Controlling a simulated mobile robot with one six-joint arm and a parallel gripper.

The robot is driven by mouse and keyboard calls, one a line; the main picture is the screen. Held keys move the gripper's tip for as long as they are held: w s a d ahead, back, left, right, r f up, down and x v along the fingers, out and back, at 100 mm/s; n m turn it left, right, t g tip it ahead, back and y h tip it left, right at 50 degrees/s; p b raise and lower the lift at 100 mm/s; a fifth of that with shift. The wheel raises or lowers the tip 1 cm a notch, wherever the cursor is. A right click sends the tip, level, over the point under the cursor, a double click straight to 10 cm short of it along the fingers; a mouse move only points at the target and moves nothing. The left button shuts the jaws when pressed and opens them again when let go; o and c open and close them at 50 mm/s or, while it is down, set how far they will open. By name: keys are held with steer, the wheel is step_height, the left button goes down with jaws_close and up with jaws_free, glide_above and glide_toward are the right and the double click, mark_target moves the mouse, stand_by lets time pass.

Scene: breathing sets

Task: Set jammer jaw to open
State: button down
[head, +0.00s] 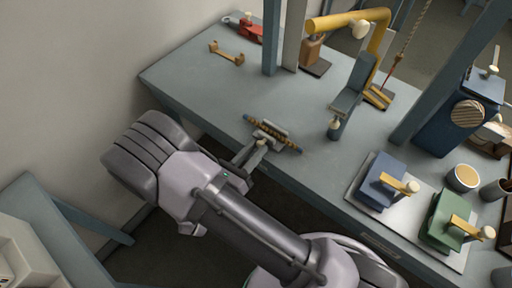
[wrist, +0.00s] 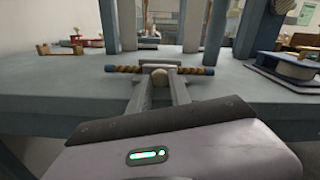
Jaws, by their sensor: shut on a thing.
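The jammer (head: 270,131) is a small grey fitting near the table's front edge, with a brown striped rope piece with blue ends (head: 287,142) running through it. In the wrist view the rope piece (wrist: 190,71) lies level across the middle. A short grey lever with a cream knob (wrist: 149,71) points toward me from the jammer. My gripper (head: 254,149) reaches in from the front; its fingers (wrist: 157,86) are shut on the lever, just below the knob. The jaw itself is mostly hidden behind the knob and fingers, so I cannot tell its position.
Blue (head: 381,190) and green (head: 443,225) blocks with yellow levers sit on a pale plate. A brass bracket (head: 226,53) lies at the back left. Blue posts rise from the table (head: 200,85).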

steer(key=c, duration=1.2)
jaws_free()
steer(key=p+v, duration=0.3)
steer(key=v, duration=1.4)
steer(key=shift+s+a, duration=0.15)
